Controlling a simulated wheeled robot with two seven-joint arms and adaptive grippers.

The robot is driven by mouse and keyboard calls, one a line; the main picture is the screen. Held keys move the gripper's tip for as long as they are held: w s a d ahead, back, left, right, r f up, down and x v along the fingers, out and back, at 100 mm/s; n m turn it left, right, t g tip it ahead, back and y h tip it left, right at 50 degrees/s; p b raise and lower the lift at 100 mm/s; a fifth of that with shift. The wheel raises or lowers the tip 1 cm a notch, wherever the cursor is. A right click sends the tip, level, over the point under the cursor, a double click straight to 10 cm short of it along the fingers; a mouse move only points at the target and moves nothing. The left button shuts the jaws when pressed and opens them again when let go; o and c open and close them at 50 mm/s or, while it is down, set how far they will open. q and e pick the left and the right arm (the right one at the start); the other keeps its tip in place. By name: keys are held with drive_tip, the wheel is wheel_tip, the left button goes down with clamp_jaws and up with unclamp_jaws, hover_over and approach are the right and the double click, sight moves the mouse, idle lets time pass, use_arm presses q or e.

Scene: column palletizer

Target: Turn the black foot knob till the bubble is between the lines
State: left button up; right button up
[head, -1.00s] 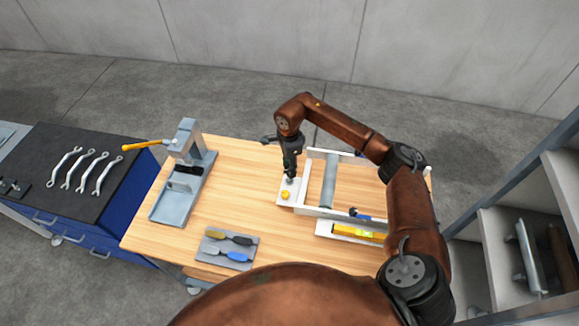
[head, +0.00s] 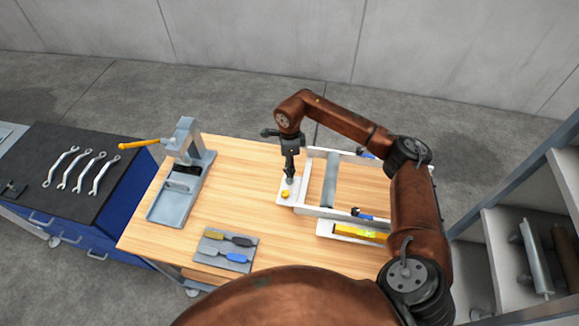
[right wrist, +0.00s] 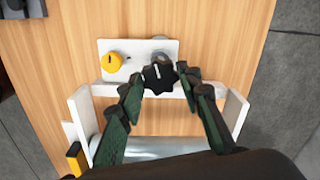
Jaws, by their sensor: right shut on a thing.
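The black foot knob (right wrist: 160,77) is a dark lobed knob at the white plate, seen in the right wrist view. My right gripper (right wrist: 163,84) is shut on it, with a green-padded finger at each side. In the head view my right gripper (head: 290,178) points down over the white plate and hides the knob. The yellow level (head: 360,233) lies on the white frame's near side; its bubble and lines are too small to read. My left gripper is not in view.
A yellow knob (right wrist: 112,62) sits on the white plate (right wrist: 136,48) beside the black one. The white frame (head: 330,212) holds a grey roller (head: 330,180). A grey press (head: 183,180) and a tray of brushes (head: 226,262) stand on the wooden table (head: 150,235).

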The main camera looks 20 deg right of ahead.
drive_tip(key=o, duration=1.2)
drive_tip(key=shift+c, duration=0.2)
wheel_tip(320, 180, up, 12)
idle(1.5)
